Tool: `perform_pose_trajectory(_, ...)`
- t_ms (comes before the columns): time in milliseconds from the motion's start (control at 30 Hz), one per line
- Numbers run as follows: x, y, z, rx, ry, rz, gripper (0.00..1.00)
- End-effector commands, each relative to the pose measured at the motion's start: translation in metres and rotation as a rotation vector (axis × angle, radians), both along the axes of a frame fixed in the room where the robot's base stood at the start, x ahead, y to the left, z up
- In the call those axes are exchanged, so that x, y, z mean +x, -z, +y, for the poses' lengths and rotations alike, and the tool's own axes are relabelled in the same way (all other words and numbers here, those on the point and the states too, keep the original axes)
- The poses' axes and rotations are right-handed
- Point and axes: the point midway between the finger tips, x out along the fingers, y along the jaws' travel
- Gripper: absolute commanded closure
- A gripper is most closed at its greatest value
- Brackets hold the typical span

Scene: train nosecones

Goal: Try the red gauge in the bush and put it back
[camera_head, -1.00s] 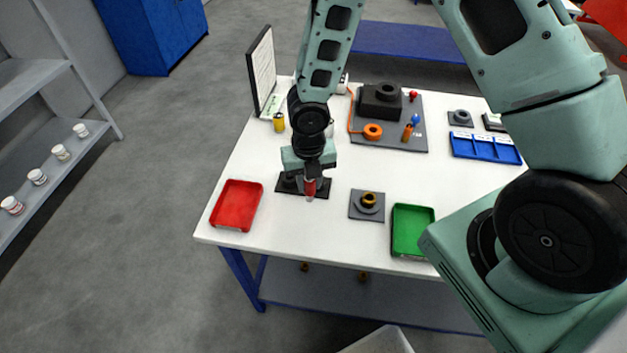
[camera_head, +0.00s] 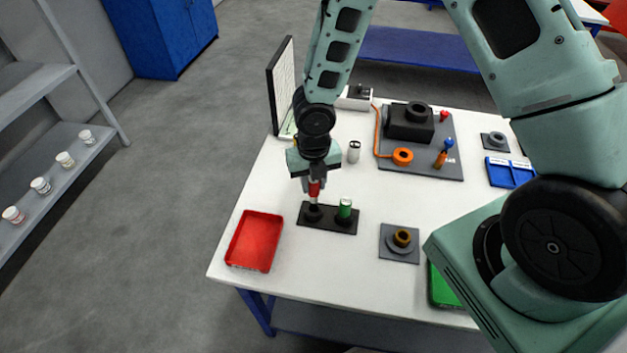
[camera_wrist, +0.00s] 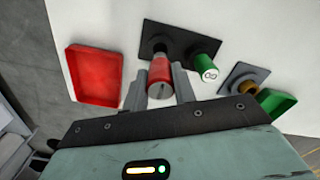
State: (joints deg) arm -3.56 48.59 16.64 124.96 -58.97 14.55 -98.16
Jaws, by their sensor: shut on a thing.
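The red gauge (camera_head: 315,188) has a red body and a steel lower end. My gripper (camera_head: 314,180) is shut on it and holds it about upright over the left socket of the black stand (camera_head: 328,226). In the wrist view the red gauge (camera_wrist: 160,72) is between the fingers, its far end close to the socket; I cannot tell whether it has entered. The green gauge (camera_head: 345,210) stands in the stand's right socket. The bush (camera_head: 403,236) is a brass-coloured ring on a grey base plate (camera_head: 399,256), to the right of the stand.
A red tray (camera_head: 254,241) lies left of the stand, and a green tray (camera_head: 441,289) is partly hidden by my arm. A grey board (camera_head: 446,165) with a black block and orange parts is further back. A small metal cylinder (camera_head: 354,152) stands behind the stand.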

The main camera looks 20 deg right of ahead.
Motion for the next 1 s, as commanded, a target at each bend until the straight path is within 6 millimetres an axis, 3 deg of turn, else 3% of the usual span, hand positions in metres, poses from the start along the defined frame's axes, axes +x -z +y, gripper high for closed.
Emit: perform_pose_trajectory(1000, 0.000, 0.057, 0.000, 0.000, 0.000, -0.001, 0.97)
